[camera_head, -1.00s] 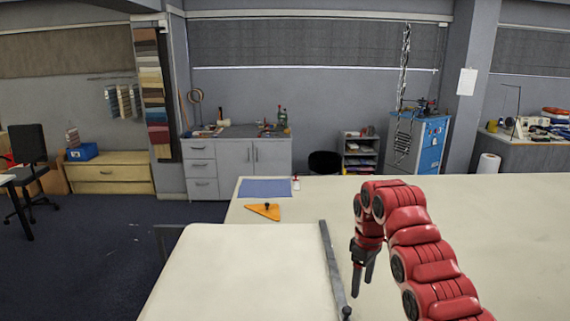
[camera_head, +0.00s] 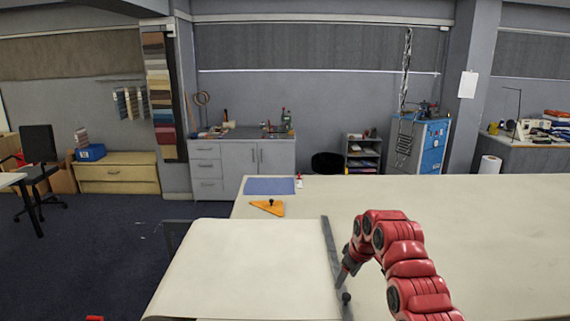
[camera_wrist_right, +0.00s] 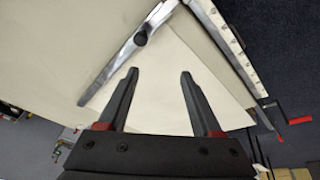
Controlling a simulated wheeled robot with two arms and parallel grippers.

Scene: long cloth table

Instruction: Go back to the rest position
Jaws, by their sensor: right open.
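My right arm (camera_head: 400,265) is red and comes in from the lower right over the cloth table (camera_head: 480,225). My right gripper (camera_wrist_right: 160,75) is open in the right wrist view, its two dark fingers apart with nothing between them. In the head view the gripper is partly hidden behind its own arm, close to the long metal bar (camera_head: 329,245). The bar's dark round knob (camera_head: 346,297) shows at its near end; in the wrist view the knob (camera_wrist_right: 141,37) is beyond the fingertips. My left gripper is not in view.
The table's right side is clear.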

